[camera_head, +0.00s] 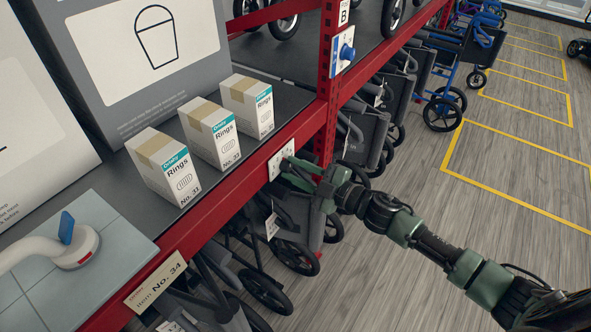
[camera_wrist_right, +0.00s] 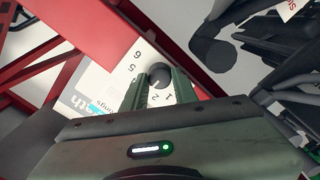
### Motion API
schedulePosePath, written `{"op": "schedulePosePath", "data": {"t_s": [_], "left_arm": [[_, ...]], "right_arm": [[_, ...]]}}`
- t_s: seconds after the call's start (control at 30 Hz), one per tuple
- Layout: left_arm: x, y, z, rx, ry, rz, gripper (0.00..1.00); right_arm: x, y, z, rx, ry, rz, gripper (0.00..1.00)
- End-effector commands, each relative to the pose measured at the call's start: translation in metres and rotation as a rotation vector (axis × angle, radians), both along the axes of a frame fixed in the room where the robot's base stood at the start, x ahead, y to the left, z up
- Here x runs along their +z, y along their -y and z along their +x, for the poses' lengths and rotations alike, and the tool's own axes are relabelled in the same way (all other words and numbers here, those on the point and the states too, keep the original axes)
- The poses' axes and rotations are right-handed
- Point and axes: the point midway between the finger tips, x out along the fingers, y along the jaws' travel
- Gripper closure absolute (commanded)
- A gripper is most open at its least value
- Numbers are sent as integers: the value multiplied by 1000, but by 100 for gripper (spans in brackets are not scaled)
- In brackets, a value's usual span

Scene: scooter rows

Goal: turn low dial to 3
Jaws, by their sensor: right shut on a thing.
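The low dial has a white plate (camera_head: 276,163) on the red shelf beam, beside the upright. In the right wrist view its plate (camera_wrist_right: 108,84) shows the numbers 6, 5, 2 and 1 around a round black knob (camera_wrist_right: 159,72). My right gripper (camera_head: 290,166) reaches the dial from the right. In the right wrist view my right gripper (camera_wrist_right: 157,84) has its green fingers on either side of the knob, shut on it. The fingers hide part of the scale, and I cannot tell which number the knob points to. My left gripper is not in view.
A blue knob (camera_head: 347,52) sits higher on the red upright (camera_head: 328,90), under a B sign. Several Rings boxes (camera_head: 209,132) stand on the shelf. A tap (camera_head: 78,250) is at lower left. Folded wheeled walkers (camera_head: 295,255) crowd below the beam. The aisle floor (camera_head: 490,215) is clear.

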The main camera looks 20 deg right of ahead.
Motion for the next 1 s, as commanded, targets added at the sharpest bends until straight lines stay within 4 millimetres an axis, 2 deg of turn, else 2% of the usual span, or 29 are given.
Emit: {"op": "schedulePosePath", "data": {"t_s": [0.03, 0.1, 0.47, 0.57, 0.8, 1.0], "left_arm": [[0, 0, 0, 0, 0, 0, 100], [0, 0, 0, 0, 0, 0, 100], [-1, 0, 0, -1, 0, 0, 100], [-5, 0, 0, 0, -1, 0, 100], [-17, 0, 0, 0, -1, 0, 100], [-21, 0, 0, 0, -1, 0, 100]], "right_arm": [[-1, 0, 0, 0, -2, -1, 69], [-1, 0, 0, 0, -2, -1, 50], [-1, 2, -2, 0, -2, 0, 50], [-3, 8, -11, 0, -3, 0, 50], [-5, 33, -44, 2, -4, -3, 50], [-3, 46, -59, 0, -3, -1, 50]]}}
